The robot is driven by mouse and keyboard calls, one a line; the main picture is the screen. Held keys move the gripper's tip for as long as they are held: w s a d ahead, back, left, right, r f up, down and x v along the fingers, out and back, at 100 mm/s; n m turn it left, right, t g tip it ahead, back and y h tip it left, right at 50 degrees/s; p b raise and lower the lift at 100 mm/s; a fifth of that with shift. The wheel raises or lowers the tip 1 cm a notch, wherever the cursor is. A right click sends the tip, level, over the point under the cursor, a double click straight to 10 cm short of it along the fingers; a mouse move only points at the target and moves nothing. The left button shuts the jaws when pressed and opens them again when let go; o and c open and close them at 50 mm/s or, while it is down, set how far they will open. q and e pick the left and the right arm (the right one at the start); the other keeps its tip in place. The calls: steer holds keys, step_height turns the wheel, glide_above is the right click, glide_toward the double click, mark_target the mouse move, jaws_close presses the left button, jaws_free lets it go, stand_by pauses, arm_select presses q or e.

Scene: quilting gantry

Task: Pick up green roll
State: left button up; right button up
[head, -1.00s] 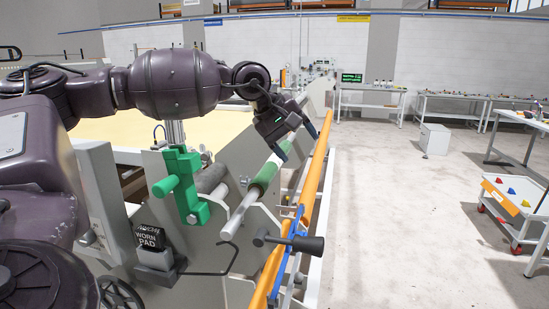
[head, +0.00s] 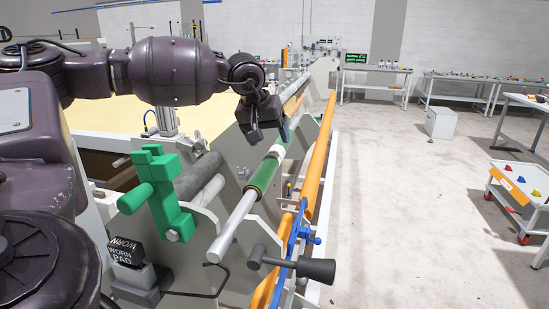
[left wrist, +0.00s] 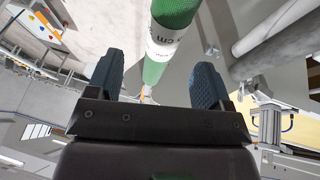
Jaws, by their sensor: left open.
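The green roll (head: 263,175) is a green sleeve with a white band on a pale grey bar. It lies along the side of the gantry in the head view, with its near bar end sticking out towards me. My left gripper (head: 269,132) is open, pointing down by the white band at the roll's far part. In the left wrist view, the green roll (left wrist: 175,12) and its white band with printed letters run between the two spread blue fingers of my left gripper (left wrist: 157,78). The fingers are not closed on it. My right gripper is out of view.
An orange rail (head: 318,160) runs beside the roll on the right. A black-handled lever (head: 300,268) and a green bracket (head: 165,195) stand near the roll's close end. A worn pad box (head: 130,255) sits lower left. The floor on the right is clear up to a white cart (head: 515,190).

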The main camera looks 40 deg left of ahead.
mark_target(272, 151)
arm_select(q)
steer(key=shift+s+x, duration=0.15)
steer(key=shift+x, duration=1.45)
steer(key=shift+s+x, duration=0.1)
steer(key=shift+x, duration=1.55)
steer(key=shift+a, duration=0.15)
steer(key=c, duration=1.1)
steer(key=shift+c, duration=0.9)
steer(key=shift+r, duration=0.1)
